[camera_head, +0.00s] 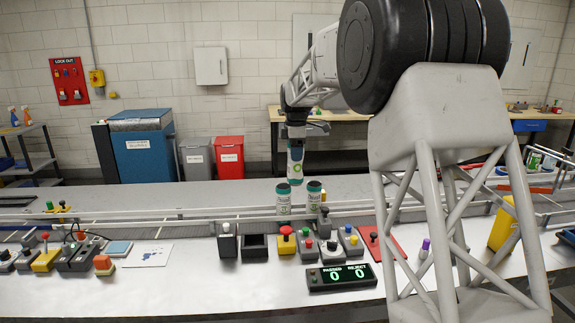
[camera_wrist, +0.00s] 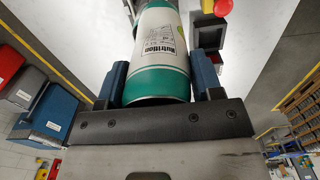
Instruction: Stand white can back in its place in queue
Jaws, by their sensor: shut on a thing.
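The held white can (camera_wrist: 160,45) with teal bands and a printed nutrition label fills the space between the blue fingers of my gripper (camera_wrist: 160,82) in the wrist view. In the head view my gripper (camera_head: 296,148) points down, and the can (camera_head: 296,168) hangs roughly upright under it. Two similar white cans with teal bands stand at the conveyor, a left one (camera_head: 283,203) and a right one (camera_head: 314,196). The held can appears above and behind them, apart from the belt as far as I can tell.
The conveyor (camera_head: 120,205) runs across the view with metal guide rails. A front bench carries switch boxes, a red button box (camera_head: 286,243) and a counter display (camera_head: 342,277) reading 0 and 0. Bins stand behind the belt.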

